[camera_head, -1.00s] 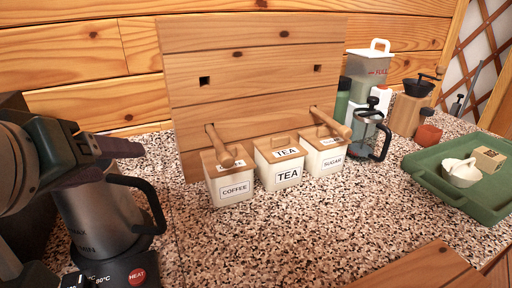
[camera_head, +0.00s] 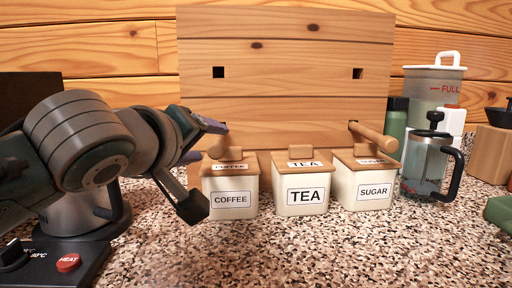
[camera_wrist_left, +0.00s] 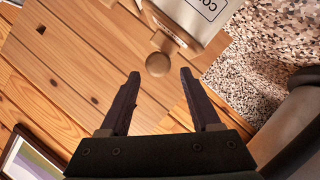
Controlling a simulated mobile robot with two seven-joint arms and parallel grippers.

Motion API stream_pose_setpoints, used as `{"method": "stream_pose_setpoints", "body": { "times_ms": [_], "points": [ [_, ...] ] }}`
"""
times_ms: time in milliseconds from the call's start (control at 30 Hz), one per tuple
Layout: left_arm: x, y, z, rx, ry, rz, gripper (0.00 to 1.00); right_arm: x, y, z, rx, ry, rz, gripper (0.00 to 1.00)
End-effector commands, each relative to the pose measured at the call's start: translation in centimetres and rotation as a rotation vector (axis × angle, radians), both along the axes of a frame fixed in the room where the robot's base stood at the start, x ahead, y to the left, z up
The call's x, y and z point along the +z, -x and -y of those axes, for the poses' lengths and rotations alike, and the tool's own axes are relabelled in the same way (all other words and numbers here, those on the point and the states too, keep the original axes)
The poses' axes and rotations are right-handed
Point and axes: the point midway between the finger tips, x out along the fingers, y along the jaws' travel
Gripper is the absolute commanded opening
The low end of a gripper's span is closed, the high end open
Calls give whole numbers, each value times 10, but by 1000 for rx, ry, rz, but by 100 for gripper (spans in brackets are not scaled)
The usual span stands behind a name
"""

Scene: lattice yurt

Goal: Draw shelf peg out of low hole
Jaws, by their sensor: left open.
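A wooden board (camera_head: 285,105) stands upright against the wall, with two empty square upper holes. The left shelf peg (camera_head: 218,146) sticks out of a low hole, behind the coffee canister; my gripper partly hides it. The right peg (camera_head: 373,136) sticks out of the other low hole. My left gripper (camera_head: 208,140) is open at the left peg. In the left wrist view, the peg's round end (camera_wrist_left: 158,64) lies in line with the gap between the open fingertips (camera_wrist_left: 160,75), at about their tips, with nothing held. My right gripper is not in view.
Coffee (camera_head: 231,186), tea (camera_head: 300,190) and sugar (camera_head: 364,183) canisters stand close below the pegs. A kettle (camera_head: 80,207) on its base is at left, below my arm. A French press (camera_head: 426,160) stands at right. Speckled counter is clear in front.

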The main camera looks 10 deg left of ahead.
Motion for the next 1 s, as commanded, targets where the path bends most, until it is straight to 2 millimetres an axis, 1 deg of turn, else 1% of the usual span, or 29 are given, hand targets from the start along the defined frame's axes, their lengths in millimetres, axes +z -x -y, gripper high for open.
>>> {"method": "stream_pose_setpoints", "body": {
  "times_ms": [33, 100, 300, 500, 767, 1000],
  "points": [
    [-3, -9, 0, 2, -1, 1, 64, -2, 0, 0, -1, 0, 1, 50],
    [-6, -19, 1, 2, -2, -1, 64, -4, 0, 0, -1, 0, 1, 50],
    [-12, -40, 2, 0, 0, -1, 64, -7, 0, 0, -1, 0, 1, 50],
    [-14, -48, 2, 0, 0, -1, 64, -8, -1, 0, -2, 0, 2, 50],
    [-14, -48, 2, -1, 0, -1, 64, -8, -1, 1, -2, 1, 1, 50],
    [-14, -48, 2, 0, 0, -1, 38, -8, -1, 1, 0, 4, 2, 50]
  ]
}}
